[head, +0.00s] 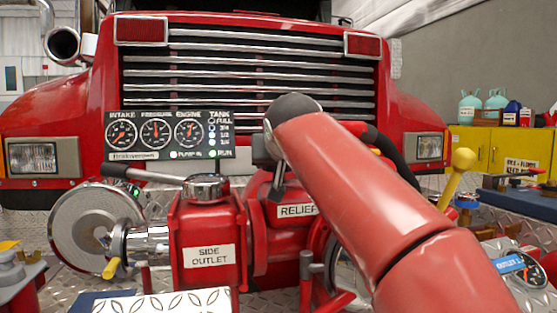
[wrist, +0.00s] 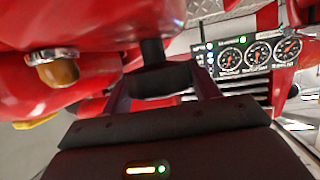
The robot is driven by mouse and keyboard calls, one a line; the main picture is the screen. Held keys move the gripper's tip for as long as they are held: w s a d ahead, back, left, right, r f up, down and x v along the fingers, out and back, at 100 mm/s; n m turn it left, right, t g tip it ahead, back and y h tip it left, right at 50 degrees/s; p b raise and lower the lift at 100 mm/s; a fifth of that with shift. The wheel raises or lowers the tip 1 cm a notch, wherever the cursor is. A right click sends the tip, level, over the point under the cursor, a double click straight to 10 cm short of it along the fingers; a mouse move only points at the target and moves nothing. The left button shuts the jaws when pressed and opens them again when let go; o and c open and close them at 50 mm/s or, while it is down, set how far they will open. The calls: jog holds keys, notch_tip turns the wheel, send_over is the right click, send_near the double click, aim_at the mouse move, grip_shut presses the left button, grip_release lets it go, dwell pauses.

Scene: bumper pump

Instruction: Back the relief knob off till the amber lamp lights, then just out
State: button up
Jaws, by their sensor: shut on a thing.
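The relief knob (wrist: 152,82) is a dark round knob on a short dark stem, seen in the wrist view under a red pump body. My gripper (wrist: 162,90) has one finger on each side of it and is shut on it. An amber dome in a chrome ring (wrist: 60,72) is at the left of the wrist view; it looks dull brown, not glowing. In the head view the red housing with the RELIEF label (head: 297,211) stands in the middle. My red arm reaches over its right side and hides the knob and most of my gripper there.
A gauge panel (head: 170,134) with green lamps stands behind the pump; it also shows in the wrist view (wrist: 255,52). A side outlet (head: 208,255) and chrome hose cap (head: 90,225) are left. A yellow-knobbed lever (head: 462,160) rises right of my arm.

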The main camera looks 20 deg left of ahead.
jog(key=shift+d+r+n+g+y+p, duration=0.15)
jog(key=shift+n+g+y+p, duration=0.25)
jog(key=shift+n+y, duration=0.3)
jog(key=shift+n+g+y, duration=0.3)
jog(key=shift+n+y, duration=0.2)
jog(key=o, duration=0.9)
jog(key=shift+o, duration=0.2)
jog(key=v, duration=0.7)
jog(key=shift+s+d+b, duration=0.1)
jog(key=shift+s+b, duration=0.2)
jog(key=shift+b, duration=0.05)
